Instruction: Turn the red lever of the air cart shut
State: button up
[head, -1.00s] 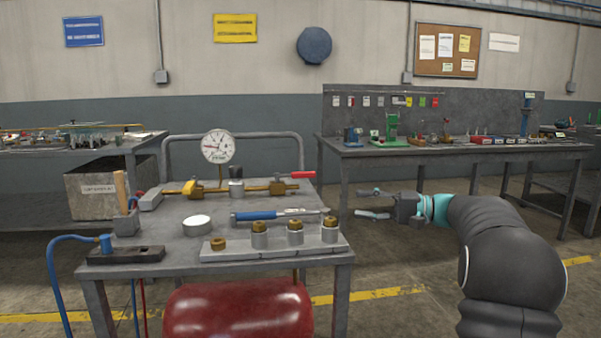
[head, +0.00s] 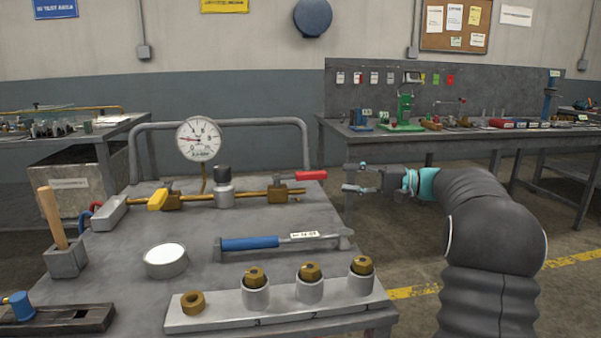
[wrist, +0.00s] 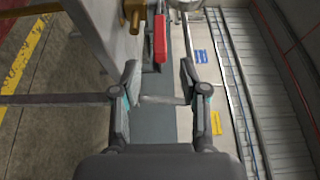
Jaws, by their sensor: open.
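The air cart (head: 120,275) has a brass pipe line running left to right across its top. The red lever (head: 311,175) sits on the brass valve (head: 279,193) at the right end of that line and points right, roughly along the pipe. In the wrist view the red lever (wrist: 160,38) shows ahead of the fingertips, between their lines. My gripper (head: 349,178) is open and empty, to the right of the lever and apart from it. Its two fingers also show spread in the wrist view (wrist: 159,75).
A yellow lever (head: 158,199) and a pressure gauge (head: 198,139) are on the same line. A torque wrench (head: 270,243) and a block with brass fittings (head: 275,310) lie nearer. A bent rail (head: 240,122) stands behind. A workbench (head: 390,139) is at the back right.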

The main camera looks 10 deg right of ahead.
aim_at(303, 175)
jog(key=p+x, duration=0.1)
jog(key=x, duration=1.1)
jog(key=shift+a, duration=0.2)
grip_shut()
